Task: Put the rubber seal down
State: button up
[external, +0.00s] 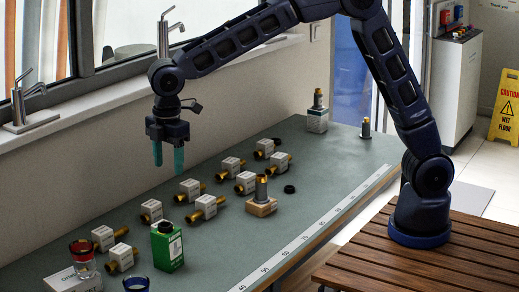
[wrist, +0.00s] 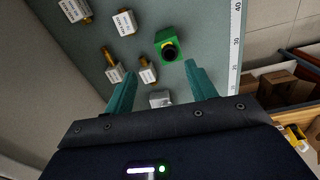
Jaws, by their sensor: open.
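A small black ring, which looks like the rubber seal (external: 289,189), lies flat on the grey-green bench top, just right of a brass fitting standing on a wooden block (external: 262,206). I cannot make it out in the wrist view. My gripper (external: 168,157) hangs above the bench, left of the seal and well apart from it, with its teal fingers pointing down. The fingers are spread with nothing held between them; they also show in the wrist view (wrist: 160,75).
Several white-labelled brass fittings (external: 190,189) lie in rows on the bench. A green container (external: 167,248) with a black cap stands near the front; it also shows in the wrist view (wrist: 167,37). A marked ruler strip (external: 317,232) runs along the bench's right edge.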

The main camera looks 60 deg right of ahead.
jog(key=s+d+r+m+t, duration=0.1)
jog(key=s+d+r+m, duration=0.2)
jog(key=d, duration=0.7)
jog(key=d+r+m, duration=0.2)
jog(key=d+r, duration=0.3)
jog(key=d, duration=0.6)
jog(key=s+d+r+m+t, duration=0.1)
jog(key=s+d+r+m, duration=0.2)
jog(key=d, duration=0.7)
jog(key=s+d+f+m+t, duration=0.2)
jog(key=s+d+m, duration=0.7)
jog(key=s+d, duration=1)
jog(key=shift+d+f, duration=0.7)
jog(key=shift+d, duration=0.4)
